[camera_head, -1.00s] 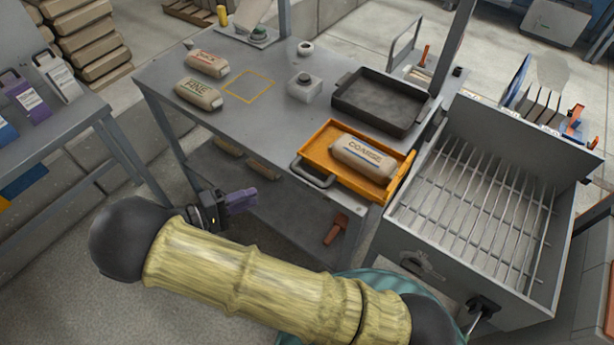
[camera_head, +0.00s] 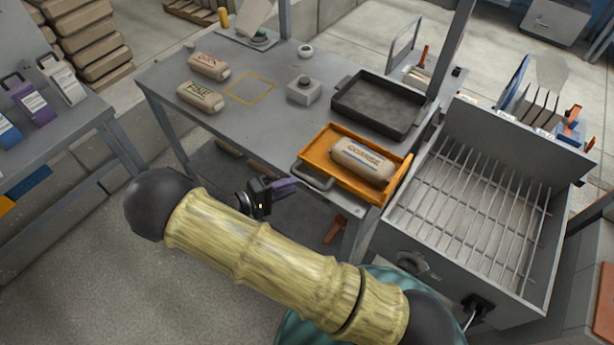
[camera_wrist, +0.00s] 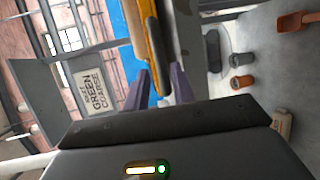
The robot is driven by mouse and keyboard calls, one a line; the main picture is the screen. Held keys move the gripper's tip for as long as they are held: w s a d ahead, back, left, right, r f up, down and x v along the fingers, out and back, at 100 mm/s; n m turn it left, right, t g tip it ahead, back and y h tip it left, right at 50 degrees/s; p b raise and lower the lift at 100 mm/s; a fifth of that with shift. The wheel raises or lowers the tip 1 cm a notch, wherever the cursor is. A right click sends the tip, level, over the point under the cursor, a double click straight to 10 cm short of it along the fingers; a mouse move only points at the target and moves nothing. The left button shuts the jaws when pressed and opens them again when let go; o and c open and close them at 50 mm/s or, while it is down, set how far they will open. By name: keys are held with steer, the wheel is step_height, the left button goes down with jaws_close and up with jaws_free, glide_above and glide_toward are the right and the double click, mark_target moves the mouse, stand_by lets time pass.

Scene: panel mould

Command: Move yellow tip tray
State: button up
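The yellow tip tray (camera_head: 321,158) lies at the table's front right edge, with a bag marked COARSE (camera_head: 362,162) in it. Its grey handle (camera_head: 314,181) sticks out at the near left side. My gripper (camera_head: 292,186) is just left of and in front of the handle in the head view, apart from the tray as far as I can tell. In the wrist view my gripper (camera_wrist: 160,86) has its two purple fingers apart. A yellow edge of the tray (camera_wrist: 153,42) shows ahead between the fingertips. Nothing is visibly held.
A dark tray (camera_head: 380,103) stands behind the yellow one. A metal box with a bar grate (camera_head: 470,200) stands close on the right. Two bags, one marked FINE (camera_head: 200,97), and a yellow outlined square (camera_head: 249,88) with bare tabletop are at the left.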

mark_target(304, 181)
steer(key=p+x, duration=0.1)
steer(key=x, duration=0.5)
steer(key=shift+d+f, duration=0.1)
jaws_close()
